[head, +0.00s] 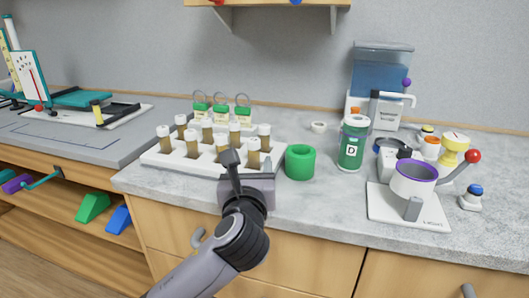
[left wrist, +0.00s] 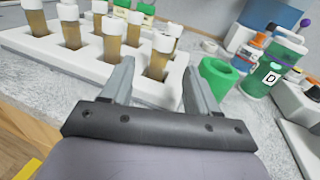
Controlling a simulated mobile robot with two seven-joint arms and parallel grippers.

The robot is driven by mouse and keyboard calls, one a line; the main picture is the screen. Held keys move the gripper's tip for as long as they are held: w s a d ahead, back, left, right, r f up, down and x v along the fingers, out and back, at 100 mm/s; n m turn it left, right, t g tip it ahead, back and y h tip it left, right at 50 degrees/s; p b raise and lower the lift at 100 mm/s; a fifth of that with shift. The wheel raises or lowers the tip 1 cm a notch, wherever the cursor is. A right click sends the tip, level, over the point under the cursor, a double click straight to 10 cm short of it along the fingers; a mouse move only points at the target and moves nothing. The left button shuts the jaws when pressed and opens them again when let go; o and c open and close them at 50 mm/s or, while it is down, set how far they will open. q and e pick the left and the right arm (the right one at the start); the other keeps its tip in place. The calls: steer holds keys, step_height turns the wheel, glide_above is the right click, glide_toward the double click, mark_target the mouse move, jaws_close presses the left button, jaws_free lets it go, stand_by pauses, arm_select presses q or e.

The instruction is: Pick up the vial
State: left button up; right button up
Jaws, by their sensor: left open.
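Several brown vials with white caps stand upright in a white rack (head: 157,156) on the grey counter. My left gripper (head: 236,164) is open at the front right part of the rack, coming from the front. In the left wrist view its two fingers (left wrist: 158,76) point toward the rack, with a front-row vial (left wrist: 158,63) showing between them, beyond the crossbar. That vial (head: 253,157) still stands in its hole. I cannot tell whether the fingers touch anything. My right gripper is not in view.
A green ring-shaped cup (head: 300,164) stands just right of the rack. A green jar marked D (head: 352,145) and a white device with a purple-rimmed cup (head: 413,180) stand further right.

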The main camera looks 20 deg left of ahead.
mark_target(253, 151)
arm_select(q)
steer(key=shift+w+r+m, duration=0.3)
steer(key=shift+w, duration=0.7)
steer(key=shift+b+x, duration=0.55)
steer(key=shift+x, duration=2.45)
steer(key=shift+a+f, duration=0.15)
steer(key=c, duration=1)
